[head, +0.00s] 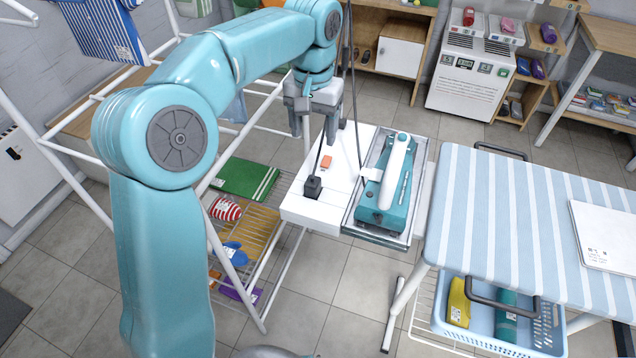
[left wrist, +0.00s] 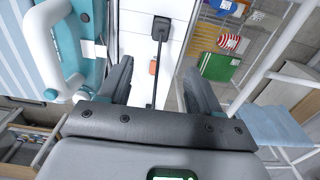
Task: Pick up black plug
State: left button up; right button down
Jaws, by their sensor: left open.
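The black plug (head: 312,187) sits on the front left part of the white shelf top (head: 330,214), with its dark cord running up and back from it. In the left wrist view the plug (left wrist: 161,28) is near the top centre, its cord leading down between my fingers. My left gripper (head: 315,128) is open and empty, above and behind the plug, pointing down. In the left wrist view its two fingers (left wrist: 158,76) are spread on either side of the cord, apart from the plug. My right gripper is not in view.
A teal and white iron (head: 396,168) rests on a grey tray beside the plug. A small orange piece (head: 326,162) lies behind the plug. A striped ironing board (head: 500,215) stands to the right. A white drying rack with folded cloths is at the left.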

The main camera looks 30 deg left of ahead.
aim_at(313, 180)
pick_arm(q)
jog(key=f, duration=0.6)
jog(key=s+f+b, duration=0.1)
jog(key=f, duration=0.2)
jog(key=shift+f, duration=0.4)
jog(key=shift+s+d, duration=0.15)
jog(key=shift+s, duration=0.05)
jog(key=shift+w+f, duration=0.15)
jog(key=shift+f, duration=1.25)
jog(key=shift+w+f, duration=0.1)
jog(key=shift+f, duration=1.3)
jog(key=c, duration=1.1)
